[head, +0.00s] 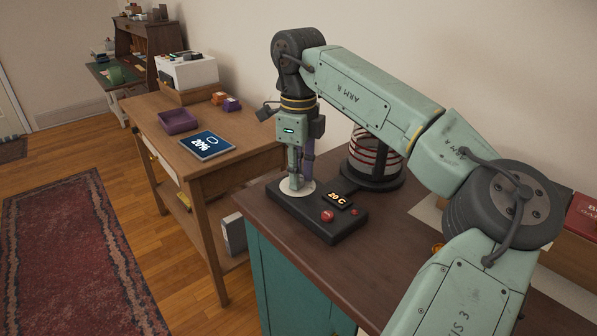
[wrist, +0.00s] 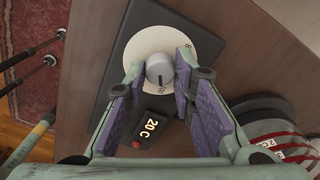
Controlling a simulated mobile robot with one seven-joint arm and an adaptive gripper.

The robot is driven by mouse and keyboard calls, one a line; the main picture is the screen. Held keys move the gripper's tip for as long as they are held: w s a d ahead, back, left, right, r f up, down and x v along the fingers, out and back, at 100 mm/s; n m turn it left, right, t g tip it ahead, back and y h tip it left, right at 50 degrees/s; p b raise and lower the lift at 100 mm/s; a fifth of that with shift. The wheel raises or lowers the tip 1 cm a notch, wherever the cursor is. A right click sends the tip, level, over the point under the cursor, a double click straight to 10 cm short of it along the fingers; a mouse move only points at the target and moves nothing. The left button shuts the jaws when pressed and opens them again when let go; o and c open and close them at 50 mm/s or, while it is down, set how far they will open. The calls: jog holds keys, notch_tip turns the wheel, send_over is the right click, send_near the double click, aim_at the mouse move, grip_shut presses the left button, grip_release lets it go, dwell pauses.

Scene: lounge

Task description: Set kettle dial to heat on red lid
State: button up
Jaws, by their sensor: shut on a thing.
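The kettle dial is a grey knob (wrist: 158,68) on a white disc (wrist: 150,42), set on a dark control base (head: 327,228). My gripper (head: 296,187) points down at the dial, its fingers shut on either side of the knob in the wrist view (wrist: 159,66). The knob's dark mark points toward the bottom of that picture. The display (head: 338,200) reads 20 C. The kettle (head: 375,160) has a clear body with red stripes and stands behind the control base. My arm hides its top, so I cannot see a lid.
A red button (head: 327,215) sits near the display. The brown cabinet top (head: 290,235) is clear in front. A red box (head: 582,216) stands at the right.

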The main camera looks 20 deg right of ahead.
grip_shut()
jog(key=shift+n, duration=0.3)
jog(key=n+p, duration=0.2)
jog(key=n, duration=0.1)
jog(key=shift+r+n, duration=0.15)
jog(key=shift+n, duration=0.15)
jog(key=n+p, duration=0.1)
jog(key=n, duration=0.2)
jog(key=shift+w+n+p, duration=0.1)
jog(key=shift+n+p, duration=0.2)
jog(key=shift+p, duration=0.1)
jog(key=n+p, duration=0.1)
jog(key=n, duration=0.2)
jog(key=shift+n, duration=0.3)
jog(key=n+p, duration=0.1)
jog(key=n, duration=1.1)
jog(key=shift+w, duration=0.1)
jog(key=shift+n, duration=0.4)
